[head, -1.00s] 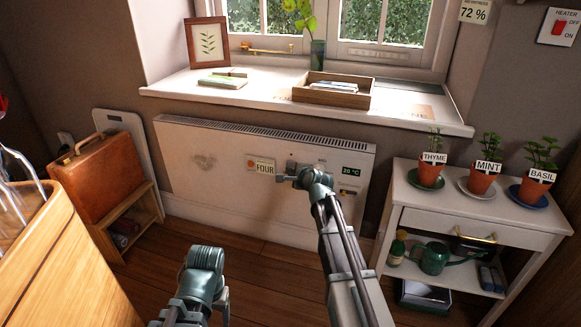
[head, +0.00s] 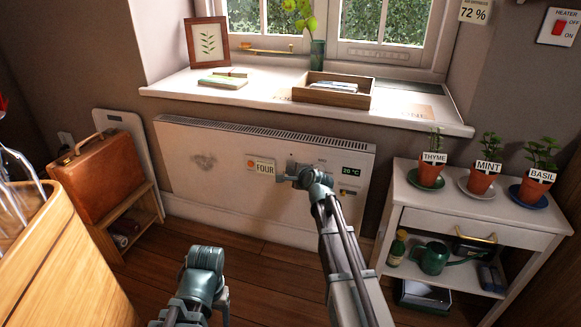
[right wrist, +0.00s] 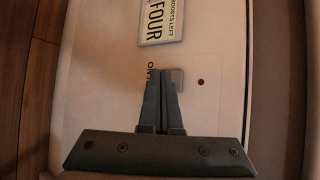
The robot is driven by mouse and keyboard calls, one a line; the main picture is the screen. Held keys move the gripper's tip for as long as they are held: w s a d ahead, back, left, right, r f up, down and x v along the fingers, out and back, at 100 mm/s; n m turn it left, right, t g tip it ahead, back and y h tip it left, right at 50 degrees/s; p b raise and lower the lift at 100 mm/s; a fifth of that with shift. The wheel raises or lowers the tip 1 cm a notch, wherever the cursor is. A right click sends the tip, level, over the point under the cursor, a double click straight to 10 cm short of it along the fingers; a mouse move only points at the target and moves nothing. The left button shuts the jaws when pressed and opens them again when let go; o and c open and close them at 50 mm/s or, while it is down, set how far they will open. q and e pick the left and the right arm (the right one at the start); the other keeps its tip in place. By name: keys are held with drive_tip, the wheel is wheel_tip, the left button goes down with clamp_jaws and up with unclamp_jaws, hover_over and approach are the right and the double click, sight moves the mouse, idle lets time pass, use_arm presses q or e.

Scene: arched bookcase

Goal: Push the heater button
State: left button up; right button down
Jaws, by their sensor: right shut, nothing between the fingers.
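The white wall heater (head: 225,185) hangs below the window sill. A sign reading FOUR (head: 265,167) and a 20 °C display (head: 351,171) are on its front. My right gripper (head: 281,178) is at the heater's front, just right of the sign. In the right wrist view its fingers (right wrist: 161,76) are shut together and empty. Their tips overlap a small grey square button (right wrist: 179,76), partly hidden behind them. I cannot tell whether they touch it. A dark red dot (right wrist: 201,82) is beside the button. My left arm shows at the bottom; its gripper's fingers are not visible.
A HEATER OFF/ON wall switch (head: 558,27) is at the top right. A white side table (head: 446,207) with potted herbs stands right of the heater. A brown suitcase (head: 100,177) on a wooden stand is at the left. A wooden counter (head: 68,262) fills the lower left.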

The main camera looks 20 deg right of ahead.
drive_tip(key=shift+w, duration=0.1)
idle(0.3)
drive_tip(key=shift+w+d, duration=0.25)
drive_tip(key=shift+w+d, duration=0.15)
drive_tip(key=shift+w, duration=0.05)
idle(0.6)
drive_tip(key=shift+s+a, duration=0.45)
drive_tip(key=shift+s, duration=0.15)
drive_tip(key=s+a, duration=0.2)
drive_tip(key=s, duration=0.1)
drive_tip(key=s+a, duration=0.1)
drive_tip(key=s, duration=0.1)
drive_tip(key=shift+a, duration=0.15)
idle(0.5)
